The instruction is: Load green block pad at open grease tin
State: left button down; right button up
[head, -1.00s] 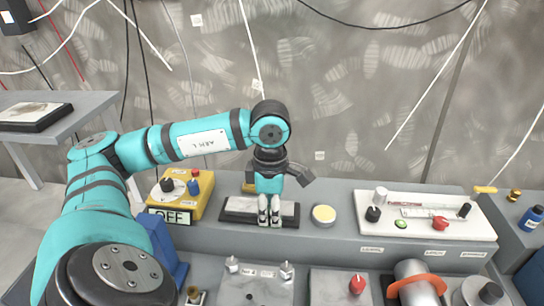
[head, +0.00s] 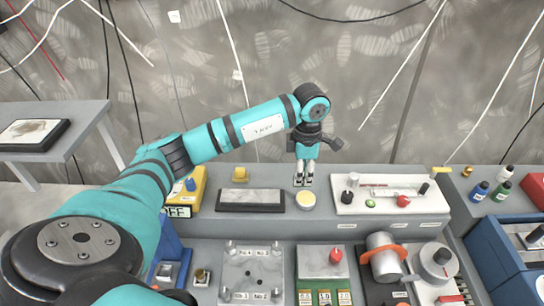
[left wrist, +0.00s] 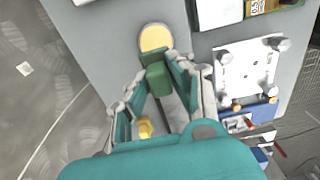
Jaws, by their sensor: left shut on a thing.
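The open grease tin (head: 305,199) is a small round tin with pale yellow grease, on the grey ledge between a dark-edged flat stone and a white board. It also shows in the left wrist view (left wrist: 155,38). My left gripper (head: 303,181) points down just behind the tin in the head view. In the left wrist view its fingers are shut on a green block pad (left wrist: 157,80). The pad's far end is at the tin's near rim in that picture; I cannot tell whether it touches the grease. My right gripper is not in view.
The white board (head: 388,196) with knobs is close on the right. A plate with posts (head: 250,270) and a red-knobbed plate (head: 322,263) sit lower in front.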

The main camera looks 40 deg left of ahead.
aim_at(306, 198)
pick_arm(q)
jog(key=shift+w+d+r+p, duration=0.4)
jog(key=shift+w+d, duration=0.15)
jog(key=shift+d, duration=0.1)
jog(key=shift+f, duration=0.3)
jog(key=shift+w+f+b, duration=0.1)
jog(key=shift+f+b, duration=1.55)
jog(key=shift+f, duration=1.3)
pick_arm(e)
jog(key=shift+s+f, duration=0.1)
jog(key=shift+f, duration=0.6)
pick_arm(q)
jog(key=shift+f+b, duration=0.55)
jog(key=shift+b, duration=0.05)
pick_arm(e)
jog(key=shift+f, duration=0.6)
pick_arm(q)
jog(key=shift+r, duration=0.1)
jog(key=shift+r+p, duration=0.6)
jog(key=shift+r, duration=0.35)
jog(key=shift+r+p, duration=1.35)
jog(key=shift+r, duration=1.2)
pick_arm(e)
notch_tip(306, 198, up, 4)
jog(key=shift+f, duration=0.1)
